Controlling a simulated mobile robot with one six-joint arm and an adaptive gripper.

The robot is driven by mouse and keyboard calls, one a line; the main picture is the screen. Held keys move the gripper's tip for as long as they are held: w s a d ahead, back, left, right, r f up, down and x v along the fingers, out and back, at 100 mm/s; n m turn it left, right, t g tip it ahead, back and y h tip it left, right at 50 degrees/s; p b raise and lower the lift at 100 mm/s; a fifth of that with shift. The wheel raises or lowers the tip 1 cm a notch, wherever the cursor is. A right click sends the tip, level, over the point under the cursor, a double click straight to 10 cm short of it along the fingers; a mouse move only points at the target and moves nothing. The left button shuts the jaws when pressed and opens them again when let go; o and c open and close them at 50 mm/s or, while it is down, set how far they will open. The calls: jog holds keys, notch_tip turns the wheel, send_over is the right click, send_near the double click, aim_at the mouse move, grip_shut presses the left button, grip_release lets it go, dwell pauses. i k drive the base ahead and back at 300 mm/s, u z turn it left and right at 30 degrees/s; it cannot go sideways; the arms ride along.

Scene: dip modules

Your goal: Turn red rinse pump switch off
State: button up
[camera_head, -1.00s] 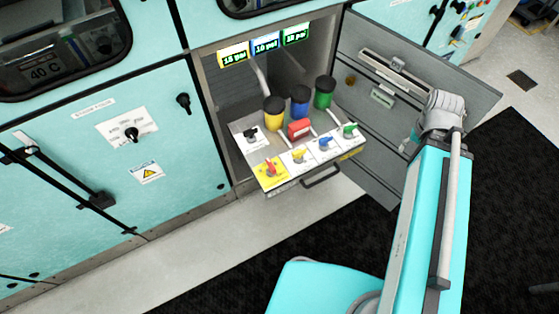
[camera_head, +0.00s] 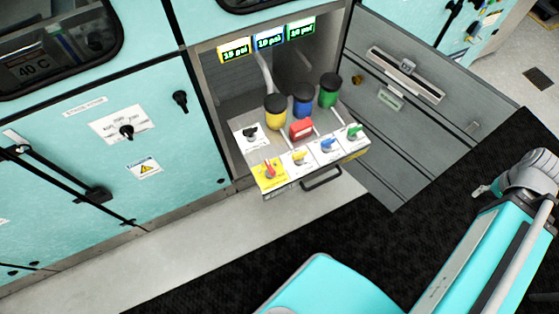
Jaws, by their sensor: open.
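The red switch (camera_head: 269,169) sits on a yellow plate at the front left corner of a pulled-out drawer panel (camera_head: 262,145). Its handle stands up and points roughly toward the back of the drawer. Which setting it marks is too small to read. My arm is at the lower right, and a small part of my gripper (camera_head: 482,190) shows past the wrist, over the black mat. It is open and empty, well to the right of the switch and apart from it. Most of the gripper is hidden behind the wrist.
Yellow (camera_head: 300,157), blue (camera_head: 328,145) and green (camera_head: 354,131) switches run along the same panel; a black one (camera_head: 250,133) is behind. Yellow, blue and green black-capped bottles and a red box (camera_head: 301,128) stand there. An open grey door (camera_head: 400,110) flanks the drawer's right.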

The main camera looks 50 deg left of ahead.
aim_at(271, 172)
jog(key=z, duration=0.5)
jog(key=k, duration=1.05)
jog(key=u, duration=1.75)
